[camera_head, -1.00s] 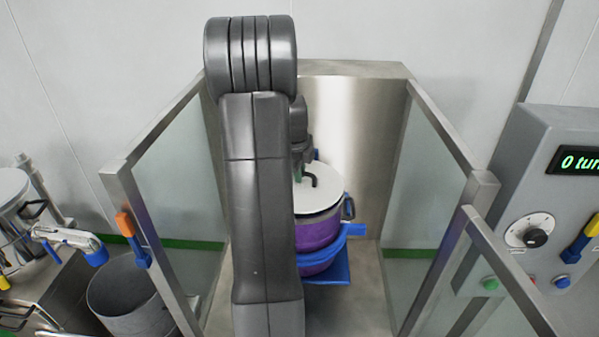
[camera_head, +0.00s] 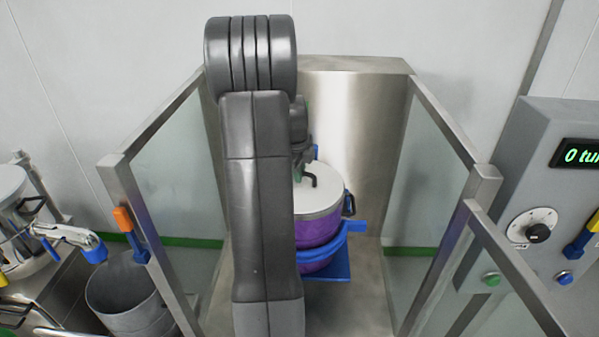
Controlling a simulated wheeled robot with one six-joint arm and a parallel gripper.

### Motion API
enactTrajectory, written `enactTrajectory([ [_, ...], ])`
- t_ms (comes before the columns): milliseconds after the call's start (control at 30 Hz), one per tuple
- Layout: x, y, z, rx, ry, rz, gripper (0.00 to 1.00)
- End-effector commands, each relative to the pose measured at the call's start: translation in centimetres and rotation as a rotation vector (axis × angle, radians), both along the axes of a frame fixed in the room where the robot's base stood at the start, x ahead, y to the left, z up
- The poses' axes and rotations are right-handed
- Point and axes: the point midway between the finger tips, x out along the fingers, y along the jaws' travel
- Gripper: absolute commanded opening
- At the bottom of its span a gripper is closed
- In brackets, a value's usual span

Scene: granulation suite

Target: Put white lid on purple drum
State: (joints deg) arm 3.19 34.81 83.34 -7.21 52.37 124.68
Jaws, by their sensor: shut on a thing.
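The purple drum (camera_head: 315,234) stands upright in a blue cradle (camera_head: 338,243) inside the steel booth. The white lid (camera_head: 322,200) lies level over the drum's top, its rim lined up with the drum's visible right side. A dark hooked handle (camera_head: 313,181) stands on the lid. My gripper (camera_head: 303,170) is at the lid's handle, shut on the lid. My arm hides the left part of the lid and drum, and most of the fingers. Whether the lid is fully seated on the hidden side cannot be told.
Glass side panels with steel frames (camera_head: 482,183) flank the booth, and a steel back wall (camera_head: 355,130) stands behind the drum. A control box (camera_head: 555,200) is at right. A grey bin (camera_head: 125,295) and a steel vessel (camera_head: 15,225) are at left.

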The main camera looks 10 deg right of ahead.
Motion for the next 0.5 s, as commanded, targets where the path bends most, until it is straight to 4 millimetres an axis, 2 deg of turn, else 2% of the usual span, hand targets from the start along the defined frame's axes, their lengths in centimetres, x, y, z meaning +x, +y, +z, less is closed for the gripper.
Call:
enactTrajectory([
  [33,0.00,0.00,-0.13,0.000,0.000,0.000,0.00],
  [67,0.01,-0.01,-0.05,-0.001,-0.001,0.000,0.18],
  [167,0.00,0.00,-0.03,0.000,0.000,0.000,0.37],
  [500,-0.03,0.03,0.21,0.000,0.000,0.000,0.37],
])
